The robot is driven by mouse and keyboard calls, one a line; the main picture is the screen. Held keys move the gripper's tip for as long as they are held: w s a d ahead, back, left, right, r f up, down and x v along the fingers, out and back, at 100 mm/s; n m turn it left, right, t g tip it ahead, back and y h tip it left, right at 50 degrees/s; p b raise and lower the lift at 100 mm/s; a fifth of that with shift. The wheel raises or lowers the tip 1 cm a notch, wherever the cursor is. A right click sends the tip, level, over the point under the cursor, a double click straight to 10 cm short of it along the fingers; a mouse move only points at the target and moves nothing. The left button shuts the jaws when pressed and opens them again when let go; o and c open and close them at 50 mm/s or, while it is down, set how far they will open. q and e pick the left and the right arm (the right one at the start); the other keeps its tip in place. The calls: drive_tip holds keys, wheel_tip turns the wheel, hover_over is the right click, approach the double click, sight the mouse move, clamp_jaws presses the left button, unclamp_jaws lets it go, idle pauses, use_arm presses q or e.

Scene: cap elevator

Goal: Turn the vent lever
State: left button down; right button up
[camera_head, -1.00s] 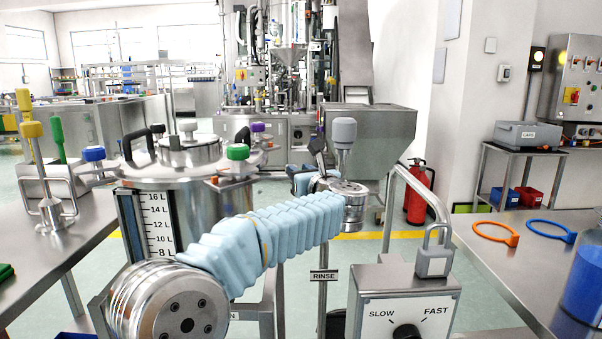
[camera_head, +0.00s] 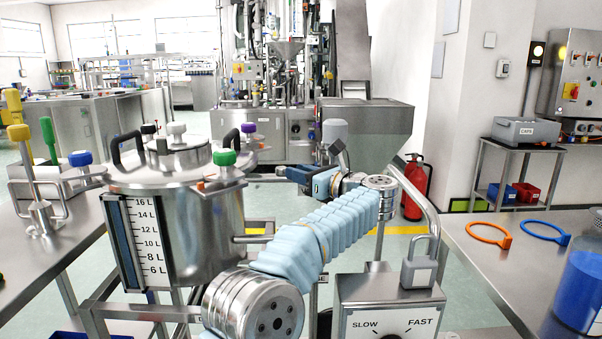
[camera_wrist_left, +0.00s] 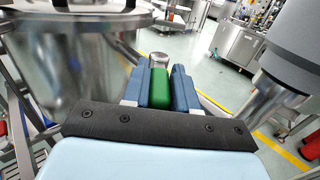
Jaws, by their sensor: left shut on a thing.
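The steel vessel (camera_head: 205,235) stands left of centre in the head view, with a level scale on its front and coloured knobs around its lid. My left gripper (camera_head: 284,173) is at the vessel's right side, pointing left toward it. In the left wrist view its blue fingers (camera_wrist_left: 160,88) are shut on a green grip (camera_wrist_left: 159,90) with a round metal end just beyond. This looks like the vent lever's handle, but no label is readable there. In the head view the fingers hide the grip. My right gripper is not in view.
The right table (camera_head: 490,250) holds an orange ring (camera_head: 490,233), a blue ring (camera_head: 545,232) and a blue-filled container (camera_head: 585,290). A fire extinguisher (camera_head: 414,190) stands behind.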

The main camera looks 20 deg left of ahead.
use_arm(q)
drive_tip(key=c, duration=1)
unclamp_jaws()
drive_tip(key=shift+o, duration=0.2)
drive_tip(key=b+v, duration=0.1)
drive_tip(key=v, duration=0.6)
drive_tip(key=shift+s+d+b, duration=0.15)
drive_tip(key=shift+d+b, duration=0.05)
drive_tip(key=shift+b, duration=0.2)
